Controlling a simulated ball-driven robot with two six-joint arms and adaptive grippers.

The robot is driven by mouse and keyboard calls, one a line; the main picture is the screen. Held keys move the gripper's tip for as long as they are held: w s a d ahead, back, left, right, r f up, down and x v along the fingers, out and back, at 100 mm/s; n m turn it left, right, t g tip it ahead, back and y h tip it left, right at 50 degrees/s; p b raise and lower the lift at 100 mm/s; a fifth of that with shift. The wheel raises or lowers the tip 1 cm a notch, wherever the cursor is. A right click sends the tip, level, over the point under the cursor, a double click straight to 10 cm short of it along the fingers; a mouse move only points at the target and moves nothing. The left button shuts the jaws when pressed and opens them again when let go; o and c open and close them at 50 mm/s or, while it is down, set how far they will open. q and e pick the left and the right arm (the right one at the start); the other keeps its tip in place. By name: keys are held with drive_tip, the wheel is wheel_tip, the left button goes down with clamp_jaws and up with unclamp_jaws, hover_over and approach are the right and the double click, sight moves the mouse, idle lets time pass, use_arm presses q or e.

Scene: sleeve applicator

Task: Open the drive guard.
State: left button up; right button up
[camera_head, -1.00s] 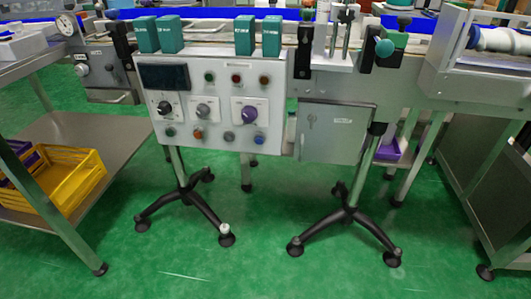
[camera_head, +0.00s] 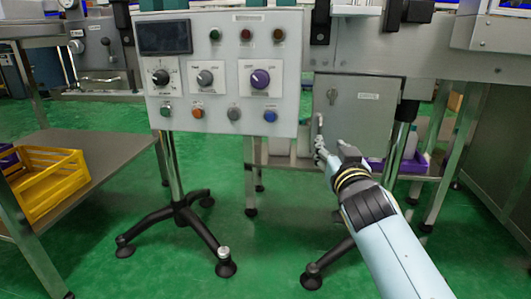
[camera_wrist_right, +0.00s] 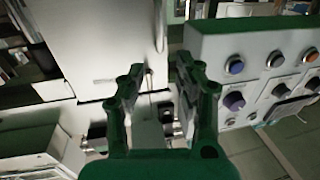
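The drive guard (camera_head: 365,125) is a grey metal door with a label and a small turn latch (camera_head: 331,97), right of the control panel. It appears closed. A thin upright handle (camera_head: 320,121) sits at its left edge. My right gripper (camera_head: 328,146) is at the door's lower left, just below the handle. In the right wrist view my right gripper (camera_wrist_right: 157,76) is open, its two green fingers apart. The pale guard door (camera_wrist_right: 105,45) fills the upper left there, with the thin handle (camera_wrist_right: 160,28) beyond the fingertips. I cannot tell whether a finger touches it. My left gripper is not in view.
The control panel (camera_head: 220,100) with knobs and buttons is close left of the guard. A stand's black legs (camera_head: 180,215) are below it. A purple bin (camera_head: 405,163) is behind at right. A yellow crate (camera_head: 45,183) is on the left shelf.

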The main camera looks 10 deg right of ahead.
sight(321, 131)
drive_tip(key=w+b, duration=0.1)
drive_tip(key=w, duration=0.5)
drive_tip(key=w+b, duration=0.1)
drive_tip(key=w, duration=0.2)
drive_tip(key=shift+d+f+b, duration=0.25)
drive_tip(key=shift+d+b, duration=0.05)
drive_tip(key=shift+d, duration=0.1)
drive_tip(key=shift+w+d+r, duration=0.1)
drive_tip(key=shift+w+r, duration=0.1)
drive_tip(key=shift+w, duration=0.7)
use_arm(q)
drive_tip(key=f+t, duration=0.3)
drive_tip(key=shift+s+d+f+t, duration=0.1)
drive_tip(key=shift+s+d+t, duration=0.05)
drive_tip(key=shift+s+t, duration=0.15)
use_arm(e)
clamp_jaws()
